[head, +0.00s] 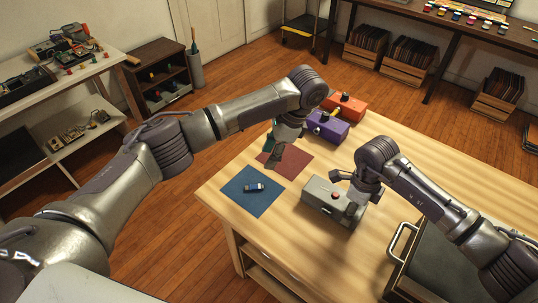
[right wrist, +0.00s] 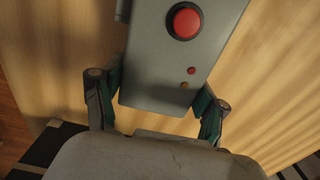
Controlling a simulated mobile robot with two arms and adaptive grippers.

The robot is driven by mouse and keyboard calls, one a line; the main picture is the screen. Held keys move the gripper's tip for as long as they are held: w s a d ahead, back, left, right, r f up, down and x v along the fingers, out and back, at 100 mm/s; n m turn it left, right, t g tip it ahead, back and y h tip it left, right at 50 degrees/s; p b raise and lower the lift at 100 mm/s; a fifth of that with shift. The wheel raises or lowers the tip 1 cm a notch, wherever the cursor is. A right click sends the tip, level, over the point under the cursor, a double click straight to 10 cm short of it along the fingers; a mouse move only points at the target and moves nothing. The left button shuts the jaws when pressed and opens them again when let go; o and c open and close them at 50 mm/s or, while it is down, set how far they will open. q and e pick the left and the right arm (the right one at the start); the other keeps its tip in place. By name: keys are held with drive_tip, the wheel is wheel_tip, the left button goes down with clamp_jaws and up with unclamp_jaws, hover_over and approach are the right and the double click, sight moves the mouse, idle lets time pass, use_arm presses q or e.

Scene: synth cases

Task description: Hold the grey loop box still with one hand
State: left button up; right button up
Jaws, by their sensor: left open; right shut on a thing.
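The grey loop box (head: 322,203) stands on the wooden table, near its front edge, with a red button on top. My right gripper (head: 352,190) is shut on the box at its right part. In the right wrist view the grey box (right wrist: 165,65) shows its red button and two small dots, with a finger of my right gripper (right wrist: 157,100) on either side. My left gripper (head: 273,150) is open and points down over the dark red mat (head: 294,161). Its fingertips are small here, and I cannot tell whether they touch anything.
A purple box (head: 325,128) and an orange-red box (head: 346,106) stand behind my left gripper. A small dark blue device (head: 254,188) lies on a blue mat (head: 240,201). A dark tray with a metal handle (head: 401,242) is at the front right. Bare table lies between.

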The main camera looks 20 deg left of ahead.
drive_tip(key=o, duration=1.3)
wheel_tip(320, 180, up, 12)
drive_tip(key=shift+f, duration=0.1)
wheel_tip(320, 180, up, 10)
drive_tip(key=p, duration=0.4)
drive_tip(key=shift+p, duration=0.4)
